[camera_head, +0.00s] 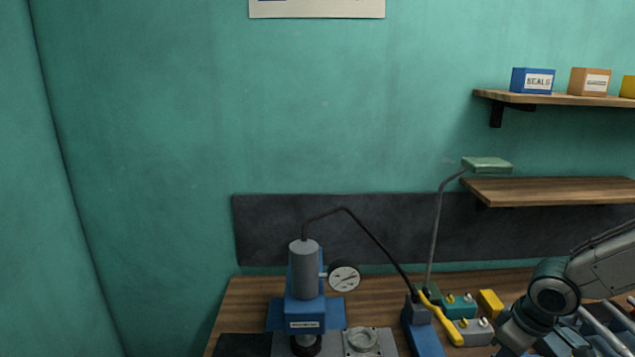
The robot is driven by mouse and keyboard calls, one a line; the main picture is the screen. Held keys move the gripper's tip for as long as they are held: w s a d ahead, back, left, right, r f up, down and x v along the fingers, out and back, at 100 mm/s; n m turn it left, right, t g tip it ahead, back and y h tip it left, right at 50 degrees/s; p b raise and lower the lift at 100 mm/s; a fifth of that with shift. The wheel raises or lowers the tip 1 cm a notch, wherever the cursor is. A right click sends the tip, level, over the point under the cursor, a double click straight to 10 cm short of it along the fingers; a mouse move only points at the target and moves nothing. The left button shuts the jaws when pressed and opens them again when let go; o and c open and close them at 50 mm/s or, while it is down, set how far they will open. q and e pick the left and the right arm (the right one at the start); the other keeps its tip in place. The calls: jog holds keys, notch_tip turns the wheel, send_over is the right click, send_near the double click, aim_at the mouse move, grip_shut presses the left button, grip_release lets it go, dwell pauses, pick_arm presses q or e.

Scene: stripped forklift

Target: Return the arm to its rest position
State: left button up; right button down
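My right arm (600,268) comes in from the right edge, low in the head view. Its grey link runs down and left to a dark round joint, and a further grey part reaches toward the bottom edge. The fingers of my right gripper do not show, so I cannot see whether it holds anything. The arm is in front of the right part of the wooden workbench (245,300). My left arm and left gripper are not in view.
A blue press (304,309) with a grey cylinder and a dial gauge (344,276) stands on the bench. A green lamp (487,165) rises behind a yellow-handled tool (440,318). Wooden shelves (550,190) are at the right. The wall at left is clear.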

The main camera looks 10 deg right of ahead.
jog(key=s+f+n+y, duration=0.1)
jog(key=s+f+n, duration=0.1)
jog(key=s+f, duration=1.15)
jog(key=s+a+f+m+t+h, duration=0.1)
jog(key=s+a+f+m, duration=0.25)
jog(key=a, duration=0.35)
jog(key=s+a+f+m+t+h, duration=0.1)
jog(key=s+a+f+m+h, duration=0.2)
jog(key=a, duration=0.4)
jog(key=s+d+f+g+y+b, duration=0.2)
jog(key=f+b, duration=0.6)
jog(key=f, duration=3.1)
jog(key=s+d+f+b, duration=0.1)
jog(key=s+f+b, duration=0.1)
jog(key=s+f, duration=0.7)
jog(key=s+d+f+b, duration=0.1)
jog(key=s+f+b, duration=0.2)
jog(key=s+f, duration=0.6)
notch_tip(320, 180, down, 5)
jog(key=shift+d+f+g+h, duration=0.15)
jog(key=shift+g+h, duration=0.15)
jog(key=shift+g, duration=0.1)
